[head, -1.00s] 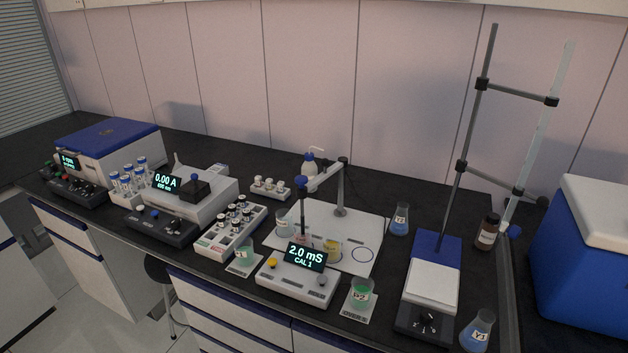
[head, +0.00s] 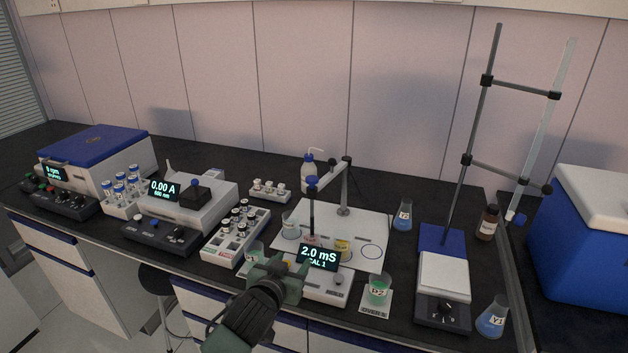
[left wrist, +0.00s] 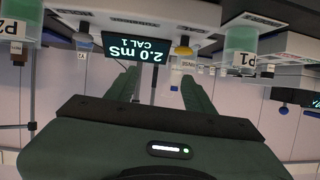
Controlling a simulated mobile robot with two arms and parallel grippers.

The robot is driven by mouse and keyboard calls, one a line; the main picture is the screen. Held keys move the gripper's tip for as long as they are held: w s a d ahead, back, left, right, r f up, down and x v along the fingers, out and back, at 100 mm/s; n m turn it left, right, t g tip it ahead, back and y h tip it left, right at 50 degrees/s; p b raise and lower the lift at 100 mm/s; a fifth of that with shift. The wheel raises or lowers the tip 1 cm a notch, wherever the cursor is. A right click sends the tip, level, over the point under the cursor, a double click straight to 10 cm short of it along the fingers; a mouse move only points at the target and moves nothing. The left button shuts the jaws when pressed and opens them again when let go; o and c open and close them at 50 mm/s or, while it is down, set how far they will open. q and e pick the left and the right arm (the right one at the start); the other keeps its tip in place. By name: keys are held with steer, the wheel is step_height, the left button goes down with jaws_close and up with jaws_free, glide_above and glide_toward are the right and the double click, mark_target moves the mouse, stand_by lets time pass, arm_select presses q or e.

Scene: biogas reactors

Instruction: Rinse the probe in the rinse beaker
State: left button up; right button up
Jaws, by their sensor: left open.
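The probe (head: 312,207) hangs upright from the jointed arm of a stand (head: 344,190), with its tip down among the beakers on a white board (head: 375,228). The rinse beaker (head: 290,226) is a clear beaker at the left of the board; its label shows upside down in the left wrist view (left wrist: 188,64). A yellow beaker (head: 342,246) stands right of the probe. My left gripper (head: 284,270) is open and empty, in front of the meter (head: 318,257) reading 2.0 mS. Its open fingers also show in the left wrist view (left wrist: 158,78). My right gripper is not in view.
Green-filled beakers P2 (head: 379,290) and P1 (left wrist: 241,38) stand either side of the meter. A vial rack (head: 236,236) is on the left, a wash bottle (head: 308,172) behind. A hotplate (head: 443,285) and flasks (head: 403,215) stand at the right.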

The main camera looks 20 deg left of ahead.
mark_target(310, 183)
arm_select(q)
steer(key=w+r+t+h, duration=0.1)
steer(key=w+r+t, duration=0.3)
steer(key=w+r, duration=0.7)
steer(key=w, duration=0.1)
steer(key=w+r, duration=0.1)
steer(key=w, duration=0.1)
steer(key=w+r+p, duration=0.1)
steer(key=w, duration=0.1)
steer(key=shift+r, duration=0.2)
steer(key=shift+w+f, duration=0.1)
steer(key=shift+w, duration=0.45)
jaws_close()
